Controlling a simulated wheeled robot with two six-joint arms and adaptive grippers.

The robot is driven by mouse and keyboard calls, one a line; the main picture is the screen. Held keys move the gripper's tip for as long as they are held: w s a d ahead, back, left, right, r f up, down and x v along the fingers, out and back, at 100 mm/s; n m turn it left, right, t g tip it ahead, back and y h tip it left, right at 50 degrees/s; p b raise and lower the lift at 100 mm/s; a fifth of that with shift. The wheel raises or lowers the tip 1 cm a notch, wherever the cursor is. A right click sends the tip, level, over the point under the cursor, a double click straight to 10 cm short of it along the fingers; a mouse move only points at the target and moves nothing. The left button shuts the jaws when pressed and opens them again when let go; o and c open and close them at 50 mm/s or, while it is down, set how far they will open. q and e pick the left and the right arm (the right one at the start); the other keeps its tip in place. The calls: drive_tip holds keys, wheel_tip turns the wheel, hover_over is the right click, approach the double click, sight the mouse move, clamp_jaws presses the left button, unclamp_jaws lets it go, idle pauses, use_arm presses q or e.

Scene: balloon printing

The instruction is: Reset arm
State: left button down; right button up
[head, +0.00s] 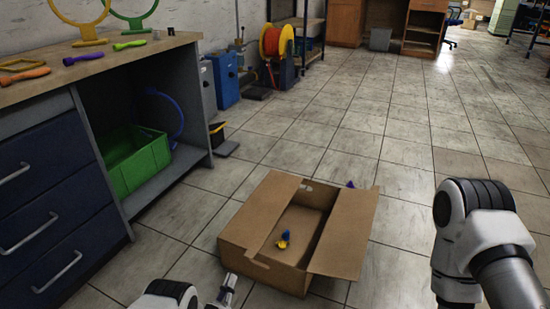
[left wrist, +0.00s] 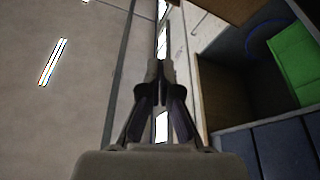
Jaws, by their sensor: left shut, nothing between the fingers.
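My left gripper (head: 227,290) is low at the bottom of the head view, just left of the near side of the cardboard box. It is shut and empty. In the left wrist view its fingers (left wrist: 155,72) are together, with nothing between them. My right arm comes in at the right edge of the head view; its gripper is out of view.
An open cardboard box (head: 347,240) stands on the tiled floor with small blue and yellow things (head: 284,240) inside. At left is a blue-drawered workbench (head: 90,66) with rings and tools on top and a green crate (head: 135,160) below.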

use_arm(q)
drive_tip(key=w+a+r+y+p, duration=0.1)
drive_tip(key=w+a+r+p, duration=0.15)
drive_tip(key=r, duration=0.55)
drive_tip(key=w+a+r+y+p, duration=0.1)
drive_tip(key=w+r+p, duration=0.1)
drive_tip(key=w+r, duration=0.35)
drive_tip(key=s+a+f+m+g+y+p, duration=0.1)
drive_tip(key=s+a+f+g, duration=0.1)
drive_tip(key=s+g, duration=1.4)
drive_tip(key=s+a+f+m+g+y+p, duration=0.1)
drive_tip(key=s+a+f+g+y, duration=0.3)
drive_tip(key=s, duration=2.2)
wheel_tip(320, 180, up, 39)
drive_tip(key=d+g+h+p, duration=0.1)
drive_tip(key=d+h+p, duration=0.1)
drive_tip(key=p, duration=3.5)
drive_tip(key=shift+w+f+p, duration=0.15)
drive_tip(key=shift+w+p, duration=0.1)
drive_tip(key=shift+p, duration=0.1)
drive_tip(key=shift+d, duration=0.1)
